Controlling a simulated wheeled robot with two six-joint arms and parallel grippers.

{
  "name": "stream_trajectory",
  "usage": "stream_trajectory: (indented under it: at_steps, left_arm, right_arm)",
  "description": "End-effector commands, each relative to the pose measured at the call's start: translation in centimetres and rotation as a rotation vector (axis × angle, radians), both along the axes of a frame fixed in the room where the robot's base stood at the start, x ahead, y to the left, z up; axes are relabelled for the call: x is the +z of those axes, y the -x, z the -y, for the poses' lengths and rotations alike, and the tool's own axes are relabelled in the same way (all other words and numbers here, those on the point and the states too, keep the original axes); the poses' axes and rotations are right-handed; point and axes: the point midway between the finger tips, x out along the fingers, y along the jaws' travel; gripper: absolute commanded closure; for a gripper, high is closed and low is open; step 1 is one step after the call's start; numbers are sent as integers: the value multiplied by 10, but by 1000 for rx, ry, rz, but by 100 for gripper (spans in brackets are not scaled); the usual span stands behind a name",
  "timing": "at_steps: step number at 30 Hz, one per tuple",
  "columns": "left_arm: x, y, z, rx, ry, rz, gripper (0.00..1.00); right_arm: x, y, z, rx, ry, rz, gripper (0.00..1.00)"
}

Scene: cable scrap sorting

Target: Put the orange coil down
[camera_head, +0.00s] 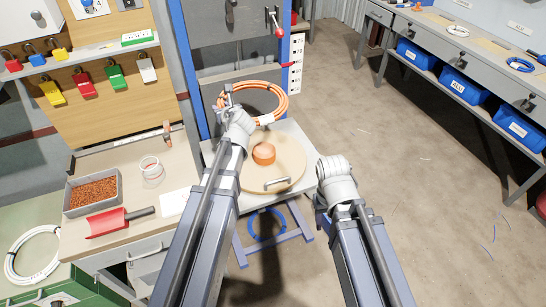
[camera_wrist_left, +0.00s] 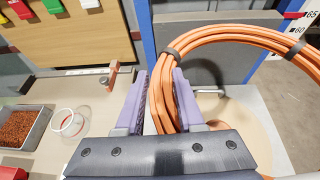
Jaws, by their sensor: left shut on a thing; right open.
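The orange coil (camera_head: 270,88) is a bundle of several cable loops with dark ties, seen above the back of a round beige plate (camera_head: 292,165). My left gripper (camera_head: 228,97) is shut on the side of the coil. In the left wrist view the orange coil (camera_wrist_left: 225,35) passes between the purple fingers of the left gripper (camera_wrist_left: 168,108) and rises up to the right. I cannot tell whether its lower edge touches anything. My right gripper (camera_head: 323,208) is open and empty, low beside the plate's right side; its fingertips are mostly hidden.
A copper-coloured cylinder (camera_head: 263,153) and a handle (camera_head: 279,183) are on the plate. A blue post (camera_head: 185,65) stands behind left. A bench (camera_head: 160,205) at left holds a tray of copper granules (camera_head: 68,205) and a red scoop (camera_head: 105,222). The floor at right is mostly clear.

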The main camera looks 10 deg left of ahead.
Motion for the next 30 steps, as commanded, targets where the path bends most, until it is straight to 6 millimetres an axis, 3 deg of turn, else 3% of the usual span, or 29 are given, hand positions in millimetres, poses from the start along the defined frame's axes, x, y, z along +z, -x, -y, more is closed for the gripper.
stream_trajectory:
  at_steps: [8,22,26,30]
  left_arm:
    - [-48,-10,4,-20,1,1,100]
    - [-180,-38,19,-84,3,2,100]
    - [-200,-44,22,-98,4,3,100]
    - [-205,-46,23,-104,4,4,100]
  right_arm:
    - [-48,0,0,0,0,0,50]
    - [-180,0,0,1,0,0,50]
    - [-200,0,0,1,0,0,50]
    - [-205,0,0,1,0,0,50]
